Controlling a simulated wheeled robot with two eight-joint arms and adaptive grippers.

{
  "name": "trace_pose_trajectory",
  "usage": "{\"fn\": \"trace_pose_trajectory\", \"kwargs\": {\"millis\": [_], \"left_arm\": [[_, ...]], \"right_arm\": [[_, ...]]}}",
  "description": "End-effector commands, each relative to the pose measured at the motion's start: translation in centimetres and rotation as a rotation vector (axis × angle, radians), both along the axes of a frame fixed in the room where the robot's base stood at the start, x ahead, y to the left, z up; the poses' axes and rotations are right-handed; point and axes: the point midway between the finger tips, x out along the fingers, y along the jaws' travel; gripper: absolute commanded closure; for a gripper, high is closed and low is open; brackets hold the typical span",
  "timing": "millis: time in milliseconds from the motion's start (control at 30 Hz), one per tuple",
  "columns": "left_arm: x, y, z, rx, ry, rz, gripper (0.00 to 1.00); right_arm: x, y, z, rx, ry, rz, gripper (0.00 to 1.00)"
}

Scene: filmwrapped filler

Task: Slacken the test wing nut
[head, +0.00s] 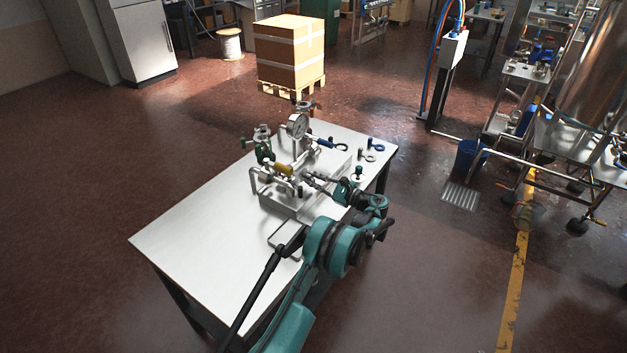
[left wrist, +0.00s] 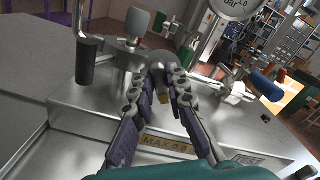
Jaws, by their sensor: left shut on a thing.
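The metal test rig (head: 292,200) stands on the white table, with a pressure gauge (head: 297,126) at its top; part of the gauge also shows in the left wrist view (left wrist: 232,12). My left gripper (head: 306,177) reaches in over the rig's base. In the left wrist view, the left gripper's fingers (left wrist: 157,78) converge and are shut on a small part at the pipework, taken as the test wing nut; the fingertips hide most of it. My right gripper is out of view.
In the left wrist view, a black cylindrical grip (left wrist: 97,62) stands left of the fingers. The white table's left part (head: 190,240) is clear.

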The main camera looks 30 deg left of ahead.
Motion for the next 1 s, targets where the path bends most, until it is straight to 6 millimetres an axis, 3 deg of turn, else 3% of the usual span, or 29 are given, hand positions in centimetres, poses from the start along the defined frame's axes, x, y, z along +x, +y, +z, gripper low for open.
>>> {"fn": "trace_pose_trajectory", "kwargs": {"millis": [267,1000], "left_arm": [[-0.07,0.01,-0.07,-0.014,-0.178,0.0,1.0],[-0.23,0.01,-0.4,-0.069,-0.875,0.001,1.0]], "right_arm": [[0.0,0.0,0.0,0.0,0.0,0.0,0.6],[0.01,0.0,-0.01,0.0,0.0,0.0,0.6]]}}
